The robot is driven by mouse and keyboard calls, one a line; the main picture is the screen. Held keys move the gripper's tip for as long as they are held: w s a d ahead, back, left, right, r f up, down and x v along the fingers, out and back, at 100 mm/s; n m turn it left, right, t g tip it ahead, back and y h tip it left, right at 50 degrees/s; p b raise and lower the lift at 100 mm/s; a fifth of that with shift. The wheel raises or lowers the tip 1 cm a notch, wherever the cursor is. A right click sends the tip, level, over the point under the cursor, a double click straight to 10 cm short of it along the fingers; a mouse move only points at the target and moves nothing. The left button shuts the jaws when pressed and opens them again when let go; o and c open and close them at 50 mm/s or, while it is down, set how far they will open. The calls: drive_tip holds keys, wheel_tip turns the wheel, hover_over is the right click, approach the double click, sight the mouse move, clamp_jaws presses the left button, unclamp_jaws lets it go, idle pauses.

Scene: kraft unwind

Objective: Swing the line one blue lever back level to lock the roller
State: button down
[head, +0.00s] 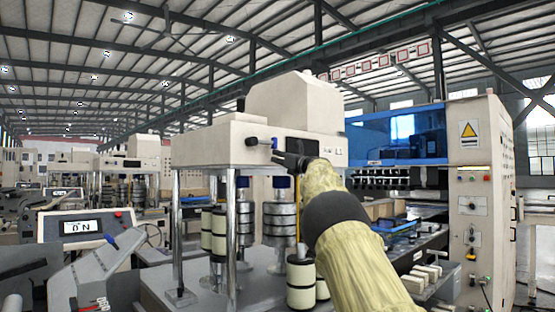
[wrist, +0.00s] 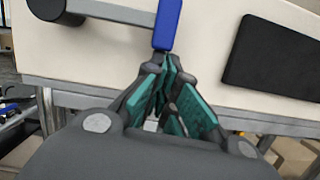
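The blue lever grip (wrist: 167,25) is at the top middle of the wrist view, on the end of a grey bar (wrist: 112,12) that runs from a dark round knob (wrist: 60,8). In the head view a small blue piece of it (head: 274,143) shows on the front of the cream machine head, just above my gripper (head: 276,158). In the wrist view my gripper (wrist: 168,60) has its teal-padded fingers drawn together at the tips, right at the grip's lower end. I see nothing clearly between them. I cannot tell whether the tips touch the grip.
The cream machine head (head: 230,145) stands on steel posts above several rollers (head: 280,222). A dark panel (wrist: 272,58) is on its face at right. A display box (head: 88,226) stands at left. A tall cabinet (head: 480,190) stands at right.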

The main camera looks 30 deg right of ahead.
wheel_tip(320, 180, down, 4)
drive_tip(key=b, duration=0.4)
drive_tip(key=shift+f, duration=0.2)
drive_tip(key=b+v, duration=0.3)
drive_tip(key=v, duration=0.7)
drive_tip(key=shift+d+r+b, duration=0.2)
drive_tip(key=shift+b, duration=0.15)
drive_tip(key=shift+d, duration=0.1)
